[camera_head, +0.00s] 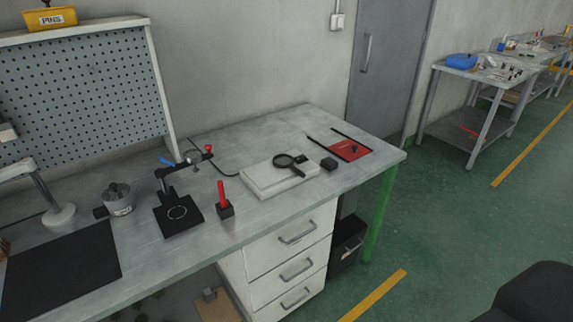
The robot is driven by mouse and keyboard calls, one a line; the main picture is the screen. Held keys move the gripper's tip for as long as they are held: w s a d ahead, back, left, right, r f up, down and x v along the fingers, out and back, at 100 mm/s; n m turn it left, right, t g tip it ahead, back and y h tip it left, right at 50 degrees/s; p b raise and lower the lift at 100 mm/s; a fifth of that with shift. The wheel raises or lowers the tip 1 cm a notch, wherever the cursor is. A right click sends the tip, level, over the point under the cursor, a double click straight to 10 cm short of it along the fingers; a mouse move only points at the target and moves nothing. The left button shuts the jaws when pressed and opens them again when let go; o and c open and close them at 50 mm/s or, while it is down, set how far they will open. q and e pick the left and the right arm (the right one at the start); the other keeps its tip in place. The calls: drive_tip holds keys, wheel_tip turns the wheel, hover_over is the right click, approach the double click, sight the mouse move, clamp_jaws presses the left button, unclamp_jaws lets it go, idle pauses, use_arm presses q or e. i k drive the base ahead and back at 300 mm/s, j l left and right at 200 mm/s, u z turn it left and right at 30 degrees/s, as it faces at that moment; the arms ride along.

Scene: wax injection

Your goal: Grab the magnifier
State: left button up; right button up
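A black magnifier (289,162) with a round lens lies on a white flat block (270,182) on the workbench, right of the bench's middle. Its short handle points toward the front right. A small black box (328,164) sits just right of it, apart from it. Neither of my grippers shows in the head view, and no gripper is touching the magnifier.
A pegboard (85,85) rises behind. A dark rounded shape (537,292) fills the lower right corner.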

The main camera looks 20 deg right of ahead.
sight(283, 161)
drive_tip(key=i+l+z, duration=0.35)
drive_tip(key=i+l, duration=0.15)
drive_tip(key=l, duration=0.15)
drive_tip(key=i+l+z, duration=0.3)
drive_tip(key=i+l, duration=0.25)
